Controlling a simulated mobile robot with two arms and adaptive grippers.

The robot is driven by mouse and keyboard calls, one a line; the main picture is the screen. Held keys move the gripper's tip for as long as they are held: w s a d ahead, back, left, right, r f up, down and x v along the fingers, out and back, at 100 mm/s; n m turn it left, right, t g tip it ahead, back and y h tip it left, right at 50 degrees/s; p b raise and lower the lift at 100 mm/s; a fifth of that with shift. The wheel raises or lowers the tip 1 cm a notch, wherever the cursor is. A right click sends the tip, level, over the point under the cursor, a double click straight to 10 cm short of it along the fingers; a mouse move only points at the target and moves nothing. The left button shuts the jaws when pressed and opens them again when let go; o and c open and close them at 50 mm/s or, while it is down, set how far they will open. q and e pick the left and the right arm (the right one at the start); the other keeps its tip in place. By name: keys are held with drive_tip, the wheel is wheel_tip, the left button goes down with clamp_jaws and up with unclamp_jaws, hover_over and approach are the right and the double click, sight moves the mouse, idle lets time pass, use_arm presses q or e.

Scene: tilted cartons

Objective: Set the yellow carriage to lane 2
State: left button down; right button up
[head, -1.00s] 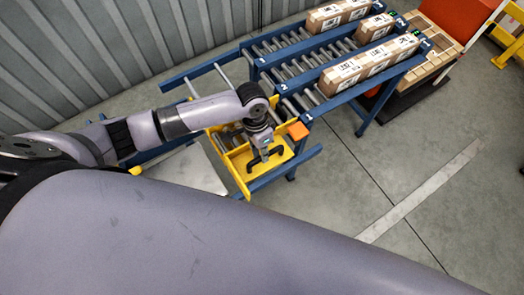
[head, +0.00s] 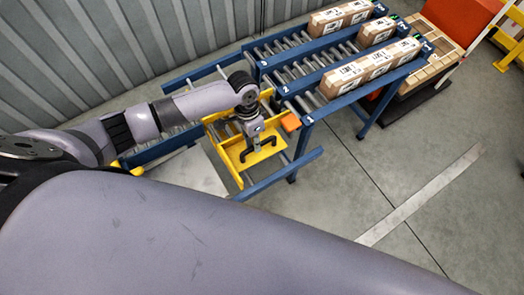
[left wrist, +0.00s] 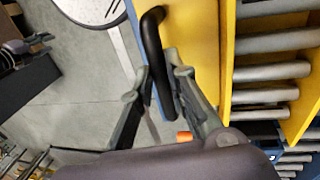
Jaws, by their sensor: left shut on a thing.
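The yellow carriage (head: 233,158) sits on blue rails across the front ends of the roller lanes, nearest the lane labelled 1. In the left wrist view the fingers (left wrist: 160,75) close around the black handle (left wrist: 152,35), beside the yellow plate (left wrist: 195,40). Lane 2's label (head: 285,90) is farther back along the rails. My right gripper is not in view.
Cardboard cartons (head: 372,65) lie on the roller lanes. A corrugated wall (head: 90,50) stands behind. A wooden pallet and an orange bin (head: 455,20) are at the far right. The grey floor on the right is clear.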

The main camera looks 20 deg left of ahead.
use_arm(q)
drive_tip(key=b, duration=0.1)
hover_over(240, 129)
drive_tip(key=shift+w+a, duration=0.1)
drive_tip(key=shift+w, duration=0.1)
drive_tip(key=c, duration=1.6)
unclamp_jaws()
drive_tip(key=shift+s, duration=0.1)
drive_tip(key=shift+o, duration=0.2)
wheel_tip(240, 129, up, 12)
drive_tip(key=w+a, duration=0.1)
drive_tip(key=shift+w+a, duration=0.2)
drive_tip(key=shift+a, duration=0.15)
drive_tip(key=shift+f, duration=0.2)
